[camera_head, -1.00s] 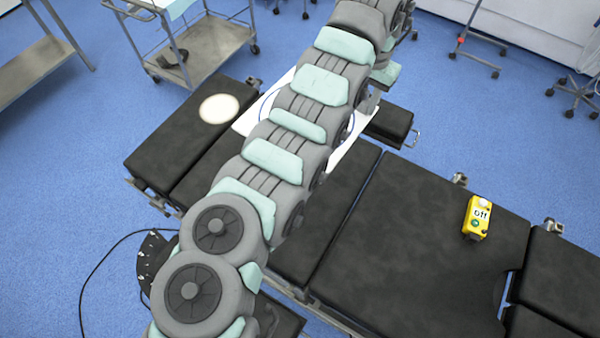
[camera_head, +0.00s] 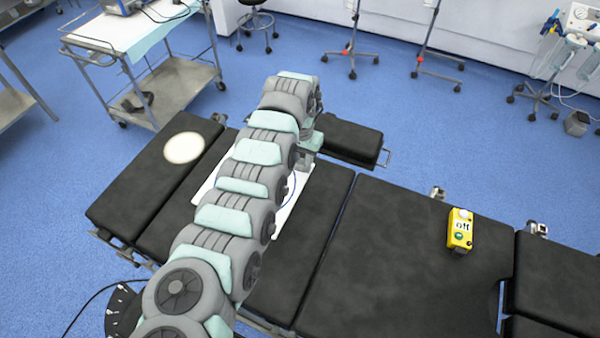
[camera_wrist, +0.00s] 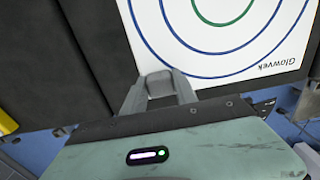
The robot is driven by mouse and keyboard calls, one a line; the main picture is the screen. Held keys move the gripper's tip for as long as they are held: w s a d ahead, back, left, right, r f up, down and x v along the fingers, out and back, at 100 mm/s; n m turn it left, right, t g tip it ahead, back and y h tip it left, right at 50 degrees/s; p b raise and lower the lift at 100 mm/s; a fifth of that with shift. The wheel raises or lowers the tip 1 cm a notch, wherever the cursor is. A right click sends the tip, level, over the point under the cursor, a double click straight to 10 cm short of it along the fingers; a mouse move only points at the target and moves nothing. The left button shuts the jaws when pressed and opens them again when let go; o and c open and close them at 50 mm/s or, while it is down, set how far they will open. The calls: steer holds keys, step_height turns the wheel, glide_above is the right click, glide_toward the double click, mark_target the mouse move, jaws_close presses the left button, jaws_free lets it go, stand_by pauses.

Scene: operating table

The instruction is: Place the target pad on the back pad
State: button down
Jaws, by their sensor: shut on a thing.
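The target pad is a white board with blue and green rings (camera_wrist: 270,62), large in the wrist view. In the head view it is a white sheet (camera_head: 290,212), partly hidden by my arm, over the narrower black pads. I cannot tell whether it touches them. My gripper (camera_wrist: 158,90) is shut at the board's near edge, with a grey block between its fingers. The operating table has several black pads; the widest (camera_head: 390,260) lies right of the board. I cannot tell for sure which is the back pad.
A yellow box marked "Off" (camera_head: 460,230) sits on the widest pad. A white disc (camera_head: 184,147) lies on the left pad. A small black side pad (camera_head: 345,138) juts out behind the board. A steel trolley (camera_head: 170,85) stands at the back left.

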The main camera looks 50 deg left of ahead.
mark_target(301, 171)
step_height(301, 171, down, 5)
steer(key=shift+w+r+b, duration=0.1)
steer(key=shift+b, duration=0.4)
steer(key=c, duration=1)
jaws_free()
steer(key=shift+o, duration=0.2)
step_height(301, 171, up, 12)
steer(key=shift+r+p, duration=0.1)
steer(key=shift+p, duration=0.9)
